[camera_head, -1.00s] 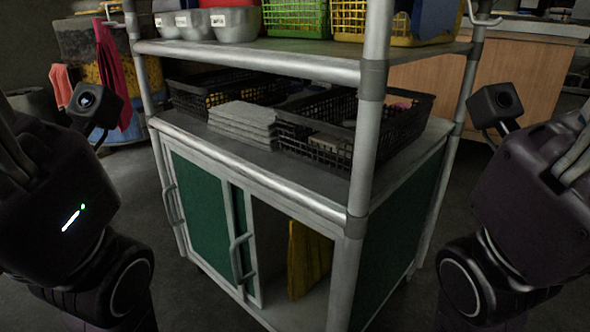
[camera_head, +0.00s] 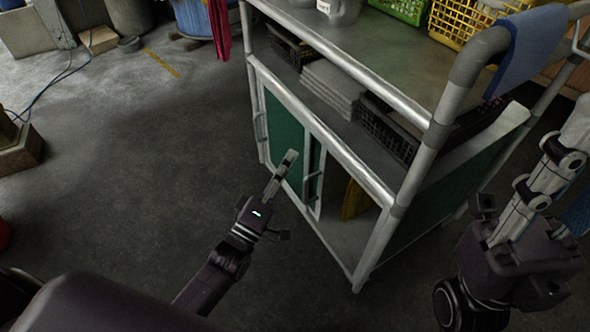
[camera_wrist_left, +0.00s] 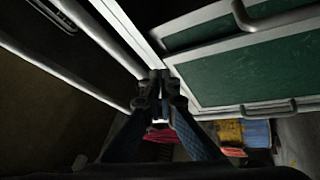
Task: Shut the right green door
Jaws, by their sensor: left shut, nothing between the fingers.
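The right green door (camera_head: 315,172) is slid left on the cabinet front and mostly overlaps the left green door (camera_head: 284,135). The right part of the front stands open, and a yellow item (camera_head: 355,199) shows inside. My left gripper (camera_head: 291,155) is shut and empty in front of the doors, left of the right door's handle (camera_head: 311,190). In the left wrist view its fingertips (camera_wrist_left: 160,88) are close to a pale frame edge beside the green panels; contact cannot be told. My right gripper (camera_head: 565,150) is at the far right, beyond the cabinet's side, its jaws unclear.
The cabinet's metal post (camera_head: 425,160) stands at the near right corner of the opening. Its shelves hold black baskets (camera_head: 388,130), grey slabs (camera_head: 332,88) and a yellow crate (camera_head: 465,25). The floor (camera_head: 130,190) left of the cabinet is largely clear.

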